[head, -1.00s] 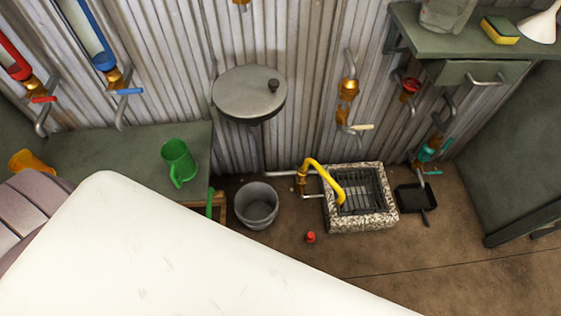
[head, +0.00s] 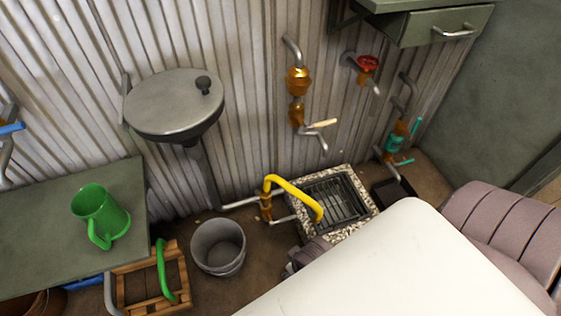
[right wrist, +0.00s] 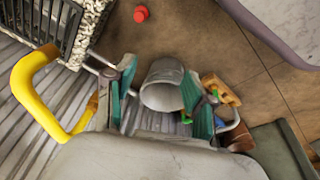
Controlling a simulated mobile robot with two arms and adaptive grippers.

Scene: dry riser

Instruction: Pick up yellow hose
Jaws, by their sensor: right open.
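The yellow hose (head: 292,194) is a short bent tube. One end meets a brass valve (head: 266,208) near the wall, and the other reaches over a floor drain (head: 335,204). In the right wrist view the yellow hose (right wrist: 32,92) is at the left, outside the fingers. My right gripper (right wrist: 162,110) is open, with green pads on its fingers. A grey bucket (right wrist: 162,86) shows beyond the gap between them. The hose is not between the fingers. In the head view my own white body hides the right gripper. My left gripper is in neither current view.
The grey bucket (head: 218,246) stands left of the valve. A wooden crate (head: 150,284) with a green hose (head: 163,270) is farther left. A round metal basin (head: 175,104) is on the wall above. A red cap (right wrist: 141,14) lies on the floor.

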